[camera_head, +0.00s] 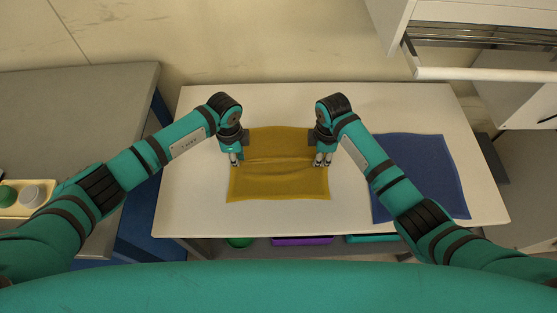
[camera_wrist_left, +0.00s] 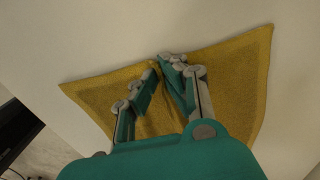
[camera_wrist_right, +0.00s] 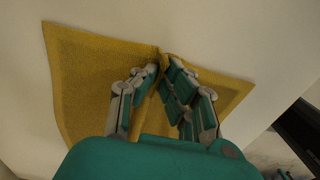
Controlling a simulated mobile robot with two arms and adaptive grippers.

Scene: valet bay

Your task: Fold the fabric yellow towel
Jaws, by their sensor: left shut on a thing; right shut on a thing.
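The yellow towel (camera_head: 278,184) lies spread on the white table, with a raised crease running across its middle between my grippers. My left gripper (camera_head: 235,160) is shut on the towel's left edge, about midway along it. My right gripper (camera_head: 323,160) is shut on the right edge at a similar height. In the left wrist view the towel (camera_wrist_left: 240,65) is pinched up between the fingertips (camera_wrist_left: 163,66). In the right wrist view the towel (camera_wrist_right: 75,75) is gathered in the same way at the fingertips (camera_wrist_right: 160,65).
A blue cloth (camera_head: 440,175) lies flat on the table (camera_head: 195,205) to the right, partly behind my right arm. A grey bench (camera_head: 80,100) with a tray (camera_head: 12,211) stands at the left. An open white drawer (camera_head: 480,73) is at the upper right. The table's front strip is clear.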

